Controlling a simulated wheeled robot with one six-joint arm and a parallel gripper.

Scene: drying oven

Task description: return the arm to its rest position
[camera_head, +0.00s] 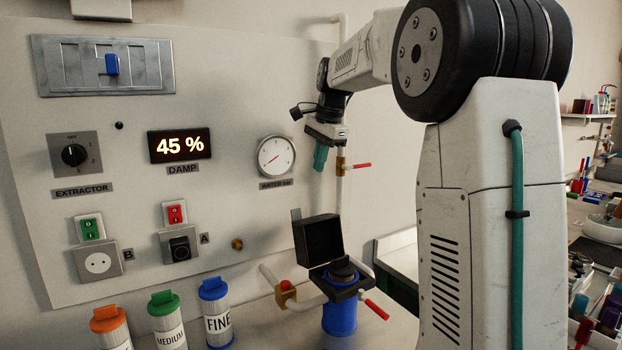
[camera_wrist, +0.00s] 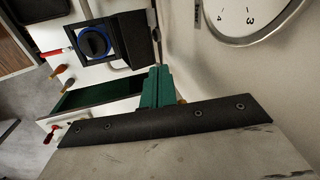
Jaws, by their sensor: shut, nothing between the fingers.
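My gripper (camera_head: 320,157) has teal fingers that point downward in the head view, in front of the wall panel and just right of the water gauge (camera_head: 276,157). The fingers are shut and hold nothing. In the wrist view my gripper (camera_wrist: 157,88) shows as closed teal fingers beyond a dark bar. My arm (camera_head: 365,55) reaches out from the right at the top of the head view, well above the counter. The gauge face also shows at the top right of the wrist view (camera_wrist: 245,12).
Below my gripper stands a blue filter housing (camera_head: 340,318) with a raised black lid (camera_head: 318,240). A pipe with a red-handled valve (camera_head: 361,165) runs close beside the fingers. Orange, green and blue-capped canisters (camera_head: 216,315) stand at the front. The display (camera_head: 180,146) reads 45 %.

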